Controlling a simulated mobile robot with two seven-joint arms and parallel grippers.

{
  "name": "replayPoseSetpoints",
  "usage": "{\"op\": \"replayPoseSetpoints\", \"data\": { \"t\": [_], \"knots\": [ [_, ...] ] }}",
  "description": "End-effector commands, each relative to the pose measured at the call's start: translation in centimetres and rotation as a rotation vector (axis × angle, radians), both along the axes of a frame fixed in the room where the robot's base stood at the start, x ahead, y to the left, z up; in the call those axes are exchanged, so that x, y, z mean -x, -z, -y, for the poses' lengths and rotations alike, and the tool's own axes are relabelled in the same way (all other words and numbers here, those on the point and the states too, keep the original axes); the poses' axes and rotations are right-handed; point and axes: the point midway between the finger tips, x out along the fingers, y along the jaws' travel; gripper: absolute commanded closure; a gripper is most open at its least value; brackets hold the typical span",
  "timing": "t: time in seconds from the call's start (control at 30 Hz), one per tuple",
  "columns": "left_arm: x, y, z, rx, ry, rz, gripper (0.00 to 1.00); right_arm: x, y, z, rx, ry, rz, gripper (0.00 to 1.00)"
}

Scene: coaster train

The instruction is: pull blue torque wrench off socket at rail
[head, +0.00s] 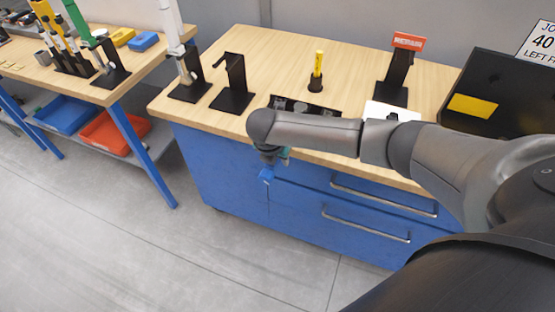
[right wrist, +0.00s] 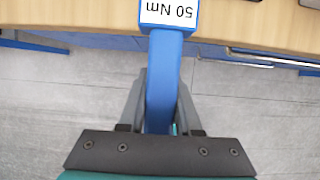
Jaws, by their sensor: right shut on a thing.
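The blue torque wrench (right wrist: 166,70) runs up the middle of the right wrist view, with a "50 Nm" label on its wide part. My right gripper (right wrist: 162,104) is shut on its narrow blue shaft. In the head view, my right forearm hides most of the gripper and wrench; a small blue end (head: 266,174) shows below the wrist, in front of the bench edge. A dark rail-like strip (head: 291,103) lies on the bench, partly behind my arm. I cannot see the socket or whether the wrench touches it. My left gripper is not in view.
The wooden bench (head: 270,50) holds an empty black stand (head: 232,97), a stand with a pale tool (head: 188,91), a yellow tool (head: 318,63) in a black base, a red "REPAIR" sign (head: 408,41) and a black case (head: 500,85). Drawer handles (head: 365,228) project in front.

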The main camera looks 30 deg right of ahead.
Motion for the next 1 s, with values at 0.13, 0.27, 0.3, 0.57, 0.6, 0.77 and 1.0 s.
{"op": "replayPoseSetpoints", "data": {
  "t": [0.13,0.27,0.3,0.57,0.6,0.77,1.0],
  "knots": [
    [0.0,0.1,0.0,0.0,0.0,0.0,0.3,-0.6,-0.3,0.4,0.003,0.0,0.009,1.0],
    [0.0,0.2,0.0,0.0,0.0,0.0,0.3,-0.8,-0.3,0.7,0.003,0.0,0.009,1.0],
    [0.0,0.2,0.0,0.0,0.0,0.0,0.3,-0.9,-0.3,0.8,0.003,0.001,0.009,1.0],
    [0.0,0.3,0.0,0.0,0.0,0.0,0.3,-1.3,-0.3,1.3,0.003,0.0,0.009,1.0],
    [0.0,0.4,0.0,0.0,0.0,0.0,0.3,-1.4,-0.3,1.4,0.003,0.0,0.009,1.0],
    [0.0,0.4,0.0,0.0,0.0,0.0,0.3,-1.6,-0.3,1.6,0.003,0.001,0.009,1.0],
    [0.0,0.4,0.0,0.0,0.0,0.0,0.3,-1.7,-0.3,1.7,0.003,0.0,0.009,1.0]
  ]
}}
